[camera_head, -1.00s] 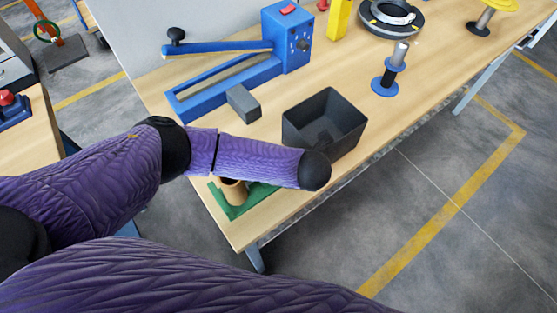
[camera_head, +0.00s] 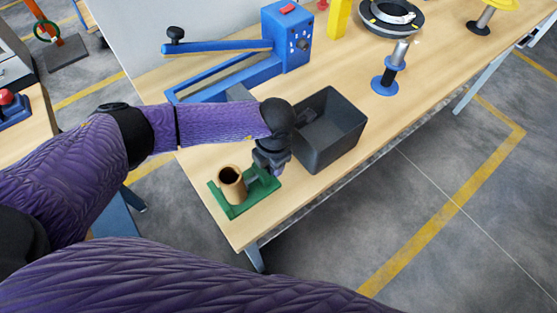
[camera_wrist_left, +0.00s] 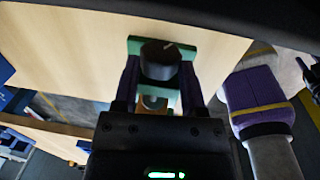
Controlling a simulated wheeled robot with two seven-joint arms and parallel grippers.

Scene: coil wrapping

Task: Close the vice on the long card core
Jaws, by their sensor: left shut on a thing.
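The green vice (camera_head: 240,209) lies at the table's near corner. The long brown card core (camera_head: 232,186) stands upright in it, its open top facing up. My left gripper (camera_head: 272,165) is at the vice's right end, beside the core. In the left wrist view, its fingers (camera_wrist_left: 160,68) are shut on the dark round knob (camera_wrist_left: 160,58), with green vice parts (camera_wrist_left: 134,46) behind it. Only a small part of the core (camera_wrist_left: 153,103) shows there. I cannot tell whether the vice jaw touches the core.
A dark open bin (camera_head: 335,145) stands close to the right of my left gripper. A blue lever device (camera_head: 288,40) is behind. A blue-flanged spool (camera_head: 384,83) and a black ring (camera_head: 391,17) lie farther right. Bare wood surrounds the vice's left and front.

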